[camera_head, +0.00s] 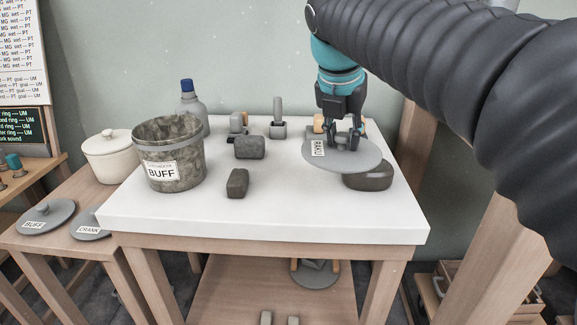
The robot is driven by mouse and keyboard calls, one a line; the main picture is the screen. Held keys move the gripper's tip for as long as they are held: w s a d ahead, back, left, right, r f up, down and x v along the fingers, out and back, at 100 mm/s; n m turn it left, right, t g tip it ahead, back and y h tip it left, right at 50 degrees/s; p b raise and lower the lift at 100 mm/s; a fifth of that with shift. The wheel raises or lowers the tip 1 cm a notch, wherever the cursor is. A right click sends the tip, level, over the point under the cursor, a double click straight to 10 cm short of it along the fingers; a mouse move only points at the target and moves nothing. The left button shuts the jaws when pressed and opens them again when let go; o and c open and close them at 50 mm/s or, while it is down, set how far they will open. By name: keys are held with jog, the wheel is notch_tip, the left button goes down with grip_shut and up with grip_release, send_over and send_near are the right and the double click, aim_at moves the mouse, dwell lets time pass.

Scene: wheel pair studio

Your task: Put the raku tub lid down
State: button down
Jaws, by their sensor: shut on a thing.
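The raku tub lid (355,160) is a grey round disc with a white label reading RAKU on its left part. My gripper (346,142) points down and is shut on the middle of the lid, where its fingers hide the grip. The lid is near level, over the right part of the white table top (320,215). It partly covers a dark grey-brown rounded block (369,181) below it. I cannot tell how high the lid is above the table.
A mottled tub labelled BUFF (168,160) stands at the table's left, with a blue-capped bottle (192,105) behind. Dark blocks (249,147) (237,184) lie mid-table. The front middle is clear. A side table holds BUFF (46,215) and CRANK (88,226) lids and a cream pot (109,158).

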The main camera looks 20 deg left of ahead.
jog(key=a+f, duration=0.1)
jog(key=a, duration=0.2)
jog(key=a+f, duration=0.2)
jog(key=w+a+f, duration=0.1)
jog(key=a+f, duration=0.1)
jog(key=a, duration=0.1)
jog(key=shift+w+a+f+b, duration=0.1)
jog(key=shift+a+f+b, duration=0.05)
jog(key=shift+a+b, duration=0.2)
jog(key=shift+f+b, duration=0.5)
jog(key=shift+f, duration=1.45)
jog(key=shift+f, duration=0.15)
jog(key=c, duration=0.8)
grip_release()
jog(key=shift+c, duration=0.2)
jog(key=p+v, duration=0.2)
jog(key=v, duration=1)
jog(key=shift+p, duration=0.3)
jog(key=shift+d, duration=0.1)
